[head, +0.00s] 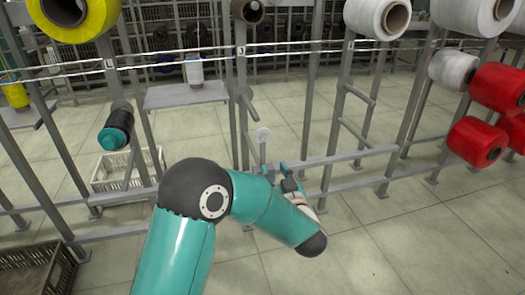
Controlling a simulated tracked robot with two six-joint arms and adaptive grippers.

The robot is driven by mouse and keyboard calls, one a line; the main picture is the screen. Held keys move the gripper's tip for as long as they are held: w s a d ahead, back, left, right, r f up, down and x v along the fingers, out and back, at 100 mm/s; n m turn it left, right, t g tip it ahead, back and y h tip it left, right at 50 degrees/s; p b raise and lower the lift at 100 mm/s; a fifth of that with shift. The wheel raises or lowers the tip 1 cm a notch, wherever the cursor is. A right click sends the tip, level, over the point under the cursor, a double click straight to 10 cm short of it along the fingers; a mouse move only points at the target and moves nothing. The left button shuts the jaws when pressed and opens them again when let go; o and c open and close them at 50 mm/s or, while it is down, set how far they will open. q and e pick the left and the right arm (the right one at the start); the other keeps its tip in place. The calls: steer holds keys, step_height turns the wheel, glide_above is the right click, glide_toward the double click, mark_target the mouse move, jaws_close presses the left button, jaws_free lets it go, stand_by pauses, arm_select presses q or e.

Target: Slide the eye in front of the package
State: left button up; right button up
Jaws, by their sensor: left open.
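A small pale round eye (263,135) stands on a short grey stem near the middle of the rack, above the low rail. The peg (245,97) up and to its left carries no package. My left gripper (286,176) is open just below and right of the eye, partly hidden by my own arm. I cannot tell whether it touches the stem. A dark package with a teal end (117,130) sits on a peg to the left. I cannot tell which package is meant. My right gripper is not in view.
A yellow package (75,18) hangs top left, white packages (372,16) top right, and red packages (476,142) at the right edge. Grey uprights and a low rail (345,157) cross the space. A pale crate (125,172) and a dark crate (38,275) stand on the floor.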

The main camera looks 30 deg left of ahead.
mark_target(264, 150)
arm_select(q)
steer(key=b+x, duration=0.1)
steer(key=x, duration=1.1)
steer(key=shift+w+b, duration=0.1)
steer(key=shift+b, duration=0.25)
jaws_close()
